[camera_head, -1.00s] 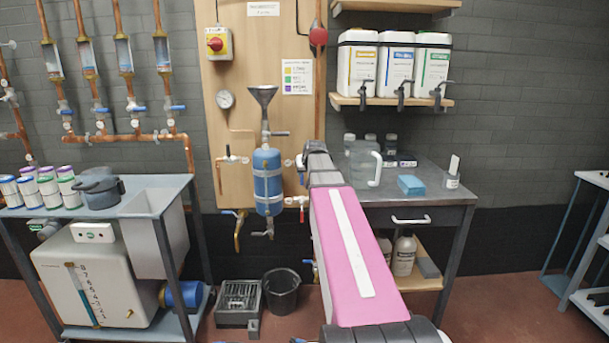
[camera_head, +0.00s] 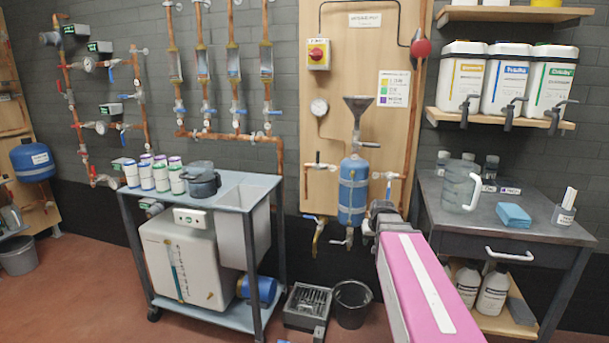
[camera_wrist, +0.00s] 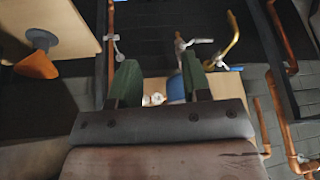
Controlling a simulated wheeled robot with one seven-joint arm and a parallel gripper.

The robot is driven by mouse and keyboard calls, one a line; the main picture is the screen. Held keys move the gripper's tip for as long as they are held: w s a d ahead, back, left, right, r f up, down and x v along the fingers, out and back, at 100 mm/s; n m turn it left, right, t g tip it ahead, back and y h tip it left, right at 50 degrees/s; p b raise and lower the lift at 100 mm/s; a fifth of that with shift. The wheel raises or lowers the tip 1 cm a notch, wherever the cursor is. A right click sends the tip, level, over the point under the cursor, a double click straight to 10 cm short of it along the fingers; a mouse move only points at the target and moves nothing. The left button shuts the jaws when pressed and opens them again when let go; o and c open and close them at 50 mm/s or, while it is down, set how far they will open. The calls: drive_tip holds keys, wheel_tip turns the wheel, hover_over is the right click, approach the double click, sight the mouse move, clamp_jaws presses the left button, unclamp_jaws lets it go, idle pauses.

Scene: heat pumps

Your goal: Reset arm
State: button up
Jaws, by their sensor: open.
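My gripper shows in the wrist view (camera_wrist: 158,85), with its two green-tipped fingers spread apart and nothing between them. Beyond the fingers are a blue vessel, a brass tap and pipes, seen at a turned angle. In the head view my pink arm reaches forward from the lower right toward the wooden panel (camera_head: 330,150).
A trolley (camera_head: 228,190) with several small cans (camera_head: 160,175) and a grey jug (camera_head: 201,180) stands left. A metal table (camera_head: 430,200) with a clear jug (camera_head: 460,186) and blue sponge (camera_head: 513,215) stands right. A black bucket (camera_head: 351,305) sits below. Floor is open at lower left.

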drive_tip(key=s+a+f+g, duration=0.2)
drive_tip(key=s+a+f, duration=0.1)
drive_tip(key=s+f, duration=0.3)
drive_tip(key=s+a+f+g, duration=0.2)
drive_tip(key=s+a+f, duration=0.2)
drive_tip(key=s, duration=0.7)
wheel_tip(320, 180, down, 2)
drive_tip(key=shift+f+n+g, duration=0.25)
drive_tip(key=shift+n+g, duration=0.05)
drive_tip(key=shift+g, duration=0.1)
drive_tip(key=shift+a, duration=0.1)
